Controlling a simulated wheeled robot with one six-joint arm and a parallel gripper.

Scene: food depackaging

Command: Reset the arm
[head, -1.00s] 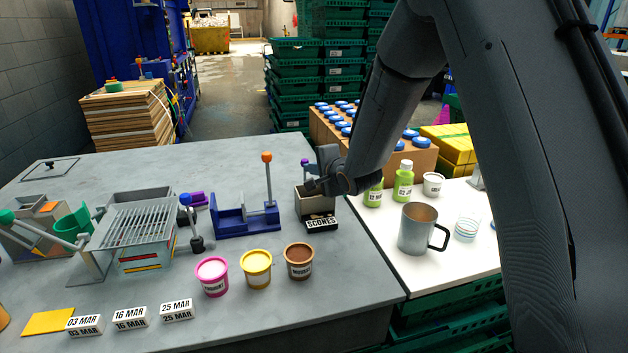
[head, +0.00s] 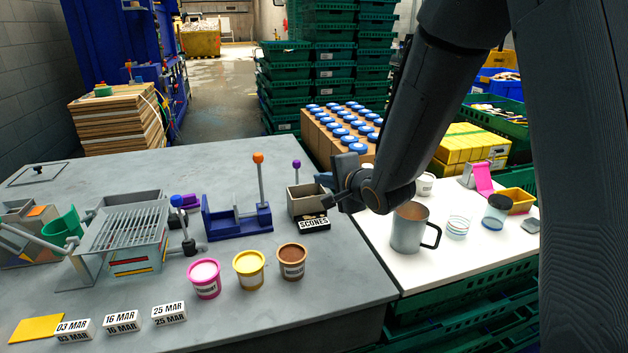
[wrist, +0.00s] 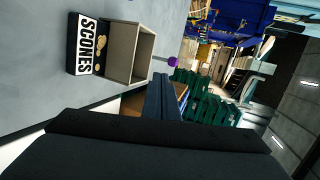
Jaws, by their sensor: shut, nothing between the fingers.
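My gripper (head: 326,190) is at the right edge of the grey table in the head view, just right of the grey scones box. Its fingers are shut and empty; they also show together in the wrist view (wrist: 162,95). The scones box (head: 304,203) stands open on the table, with a black "SCONES" label (head: 314,223) at its front. In the wrist view the box (wrist: 132,52) appears turned on its side, apart from the fingers. My arm runs up to the right in the head view and hides part of the white counter.
A blue press (head: 237,222) with an orange-knobbed lever stands left of the box. Three tubs (head: 248,268) stand in front. A metal mug (head: 408,230) stands on the white counter (head: 440,262) to the right. Blue-capped bottles (head: 340,125) stand behind.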

